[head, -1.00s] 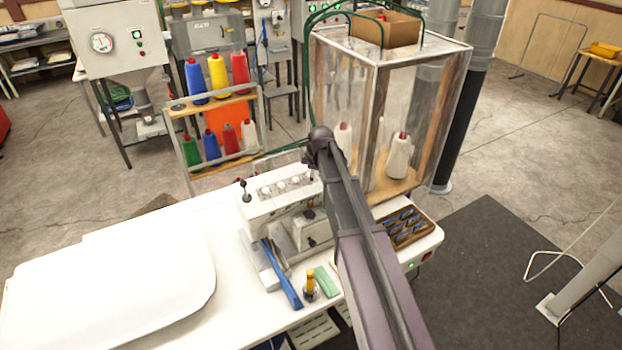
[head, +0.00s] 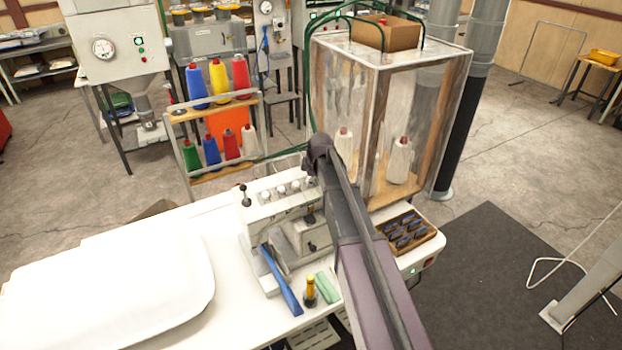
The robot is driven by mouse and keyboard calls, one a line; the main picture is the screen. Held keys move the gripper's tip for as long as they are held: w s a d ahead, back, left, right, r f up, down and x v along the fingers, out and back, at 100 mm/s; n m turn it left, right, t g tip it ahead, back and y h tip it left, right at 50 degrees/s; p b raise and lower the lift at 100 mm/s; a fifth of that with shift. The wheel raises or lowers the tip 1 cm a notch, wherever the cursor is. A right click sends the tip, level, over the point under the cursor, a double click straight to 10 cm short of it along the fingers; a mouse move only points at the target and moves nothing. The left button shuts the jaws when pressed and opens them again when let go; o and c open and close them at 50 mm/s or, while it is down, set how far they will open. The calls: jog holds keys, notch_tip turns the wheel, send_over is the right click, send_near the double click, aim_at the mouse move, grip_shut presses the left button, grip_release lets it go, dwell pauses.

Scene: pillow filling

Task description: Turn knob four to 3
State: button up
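The white sewing machine (head: 284,212) stands on the white table, with a row of small pale knobs (head: 281,190) along its upper front. The knobs' markings are too small to read. The right end of the row lies close beside my arm and is partly covered, so I cannot tell knob four's setting. My arm reaches from the bottom right up to the machine's right end, with its dark far joint (head: 321,150) above and behind the knob row.
A clear-walled cabinet (head: 345,60) with white thread cones stands right behind the arm. A compartment tray (head: 432,236) sits at the table's right end. A white pillow-like form (head: 110,270) fills the left.

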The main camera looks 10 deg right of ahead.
jog(key=shift+s+f, duration=0.1)
dwell(0.5)
jog(key=n, duration=1.2)
dwell(0.4)
jog(key=o, duration=1.2)
